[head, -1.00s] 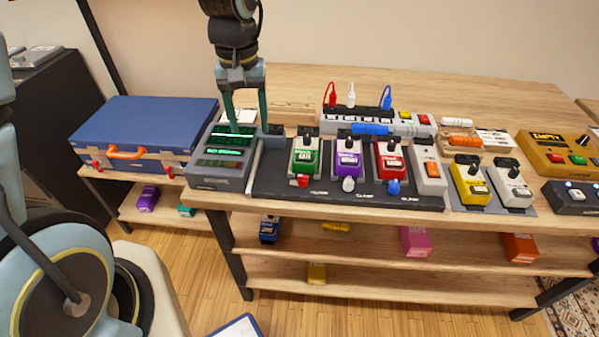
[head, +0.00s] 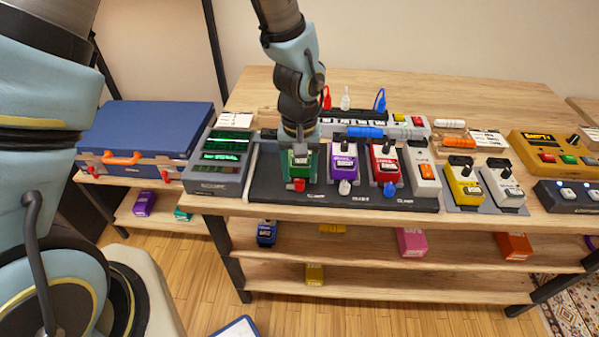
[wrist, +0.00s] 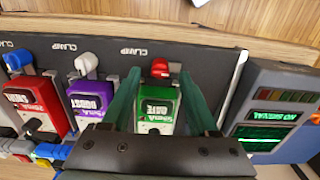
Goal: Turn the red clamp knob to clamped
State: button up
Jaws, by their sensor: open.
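The red clamp knob (head: 299,185) is at the front of the green pedal (head: 301,163) on the black board (head: 268,185). In the wrist view the red knob (wrist: 160,67) is at top centre, just beyond the green pedal (wrist: 159,107). My gripper (head: 299,159) points down over the green pedal, and my arm partly hides it. In the wrist view my gripper (wrist: 160,77) is open, with one finger on each side of the pedal and the fingertips near the knob. Whether a fingertip touches the knob cannot be told.
Purple (head: 343,159) and red (head: 387,160) pedals stand to the right, with white (head: 345,187) and blue (head: 389,188) knobs. A grey meter unit (head: 219,174) stands close on the left. A blue case (head: 145,127) lies farther left.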

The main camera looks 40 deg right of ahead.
jog(key=shift+f, duration=0.75)
grip_shut()
